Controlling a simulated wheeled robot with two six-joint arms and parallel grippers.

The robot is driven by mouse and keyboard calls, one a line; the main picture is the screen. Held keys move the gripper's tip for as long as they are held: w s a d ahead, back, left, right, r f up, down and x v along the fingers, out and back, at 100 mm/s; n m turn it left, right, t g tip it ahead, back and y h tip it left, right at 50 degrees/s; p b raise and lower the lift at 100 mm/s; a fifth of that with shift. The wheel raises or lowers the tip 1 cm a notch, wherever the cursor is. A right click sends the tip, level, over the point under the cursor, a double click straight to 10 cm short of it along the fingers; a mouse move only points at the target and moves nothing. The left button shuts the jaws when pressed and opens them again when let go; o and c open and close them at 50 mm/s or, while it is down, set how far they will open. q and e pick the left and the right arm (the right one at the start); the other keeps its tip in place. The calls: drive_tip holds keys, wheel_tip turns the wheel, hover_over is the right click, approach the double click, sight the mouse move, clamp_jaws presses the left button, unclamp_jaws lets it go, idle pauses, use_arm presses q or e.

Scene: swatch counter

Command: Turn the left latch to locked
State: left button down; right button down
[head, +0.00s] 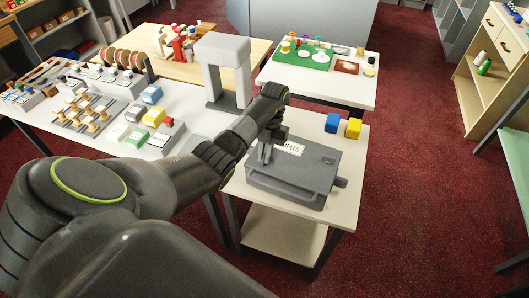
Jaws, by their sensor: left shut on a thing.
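A grey case (300,176) with a white label (291,149) on its lid sits on a small white-topped table. My left gripper (265,155) points down at the lid's left part, beside the label. It is shut on what appears to be the left latch, mostly hidden by the fingers, so I cannot tell how it is turned. A dark grey part (341,183) sticks out at the case's right side. My right gripper is not in view.
A blue block (332,123) and a yellow block (354,128) stand behind the case. A grey arch-shaped stand (223,60) rises behind my left arm. The table strip (352,160) right of the case is clear.

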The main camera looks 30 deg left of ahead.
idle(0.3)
use_arm(q)
drive_tip(key=c, duration=1.5)
unclamp_jaws()
drive_tip(key=p+v, duration=0.7)
drive_tip(key=v, duration=1)
drive_tip(key=shift+w+d+r+p, duration=0.1)
drive_tip(key=shift+d+r+p, duration=0.1)
drive_tip(key=shift+p, duration=0.1)
